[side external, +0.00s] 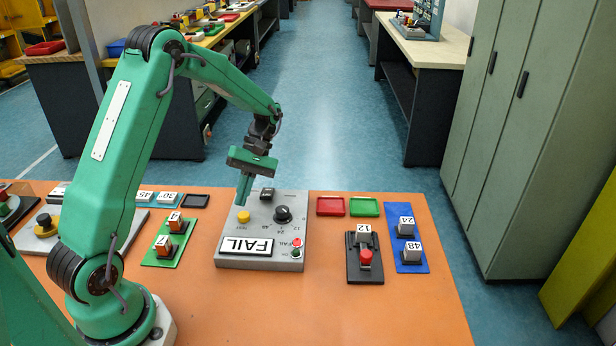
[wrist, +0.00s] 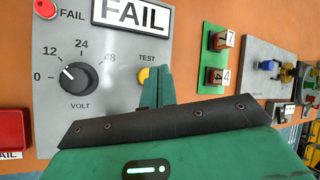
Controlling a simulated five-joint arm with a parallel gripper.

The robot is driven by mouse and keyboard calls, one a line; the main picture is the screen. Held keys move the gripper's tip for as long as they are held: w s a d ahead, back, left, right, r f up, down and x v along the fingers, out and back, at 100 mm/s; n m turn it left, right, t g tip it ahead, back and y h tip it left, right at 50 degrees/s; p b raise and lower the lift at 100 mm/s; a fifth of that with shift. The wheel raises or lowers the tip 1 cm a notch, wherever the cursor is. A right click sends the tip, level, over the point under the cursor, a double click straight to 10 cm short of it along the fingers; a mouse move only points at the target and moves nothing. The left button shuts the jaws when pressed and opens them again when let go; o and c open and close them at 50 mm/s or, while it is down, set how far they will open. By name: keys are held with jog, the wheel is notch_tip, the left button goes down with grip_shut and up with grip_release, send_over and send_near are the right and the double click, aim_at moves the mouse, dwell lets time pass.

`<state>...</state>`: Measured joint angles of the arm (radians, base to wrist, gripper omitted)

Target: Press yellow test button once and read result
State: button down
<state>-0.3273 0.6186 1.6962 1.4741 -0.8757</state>
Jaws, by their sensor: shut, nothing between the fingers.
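The grey test box (side external: 262,212) stands on the orange table. Its yellow TEST button (side external: 244,216) also shows in the wrist view (wrist: 142,76), partly hidden by my fingers. My gripper (side external: 241,202) is shut and empty, pointing down just behind the button in the side view. In the wrist view my fingers (wrist: 158,88) overlap the button's right side; I cannot tell whether they touch it. The display (side external: 247,246) reads FAIL, also in the wrist view (wrist: 130,14). A red lamp (wrist: 45,9) is marked FAIL. The black VOLT knob (wrist: 77,78) points near 12.
Left of the box is a green plate (side external: 165,249) with two small blocks. Right are a red tray (side external: 331,206), a green tray (side external: 364,206), a black fixture (side external: 365,271) holding a block marked 12, and a blue plate (side external: 410,262) with blocks 24 and 48. The table front is clear.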

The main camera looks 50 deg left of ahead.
aim_at(246, 214)
jog(key=shift+r, duration=1.75)
jog(key=s+d+r+m+t+y, duration=0.2)
jog(key=s+d+r+m+t, duration=1)
jog(key=r+m, duration=0.1)
jog(key=shift+s+r+m+t, duration=0.15)
jog(key=shift+s+m+t, duration=0.15)
jog(key=shift+m, duration=0.1)
